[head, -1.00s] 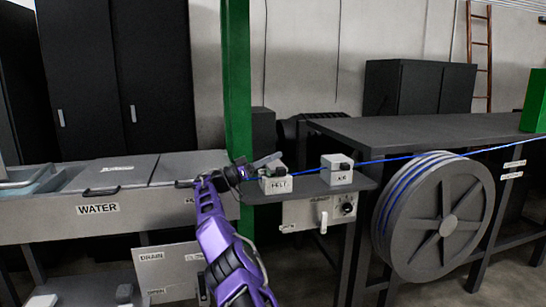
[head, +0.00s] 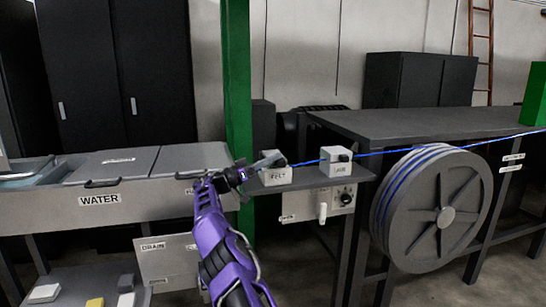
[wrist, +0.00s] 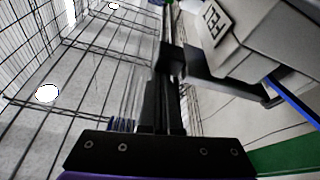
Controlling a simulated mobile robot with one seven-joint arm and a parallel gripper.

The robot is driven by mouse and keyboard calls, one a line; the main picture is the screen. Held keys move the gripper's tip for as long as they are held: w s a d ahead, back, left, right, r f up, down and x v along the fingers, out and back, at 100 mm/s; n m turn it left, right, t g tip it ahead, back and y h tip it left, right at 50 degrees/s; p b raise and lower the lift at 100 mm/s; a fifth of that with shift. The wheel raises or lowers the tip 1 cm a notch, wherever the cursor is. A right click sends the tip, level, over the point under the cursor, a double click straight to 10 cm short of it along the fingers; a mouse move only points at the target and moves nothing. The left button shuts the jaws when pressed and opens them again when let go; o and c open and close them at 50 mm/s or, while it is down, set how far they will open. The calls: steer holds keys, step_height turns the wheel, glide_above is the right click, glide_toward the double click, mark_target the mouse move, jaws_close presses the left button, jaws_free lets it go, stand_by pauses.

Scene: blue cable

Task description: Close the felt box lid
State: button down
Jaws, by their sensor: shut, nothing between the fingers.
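The felt box (head: 275,179) is a small pale grey block with a FELT label, on a dark shelf right of the green post. A grey flap (head: 268,160), seemingly its lid, sits tilted at its top, partly raised. In the wrist view the felt box (wrist: 213,28) is at the upper right. My gripper (head: 246,172) is at the left side of the box, close to the flap; I cannot tell whether they touch. In the wrist view my fingers (wrist: 171,65) are together and empty, left of the box.
A blue cable (head: 385,153) runs from the felt box past a second small box (head: 337,165) to the right. A large grey reel (head: 440,210) stands at right. The green post (head: 237,80) rises close behind my gripper. The water tank (head: 150,204) is at left.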

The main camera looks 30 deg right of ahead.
steer(key=shift+f, duration=0.3)
steer(key=shift+r, duration=0.15)
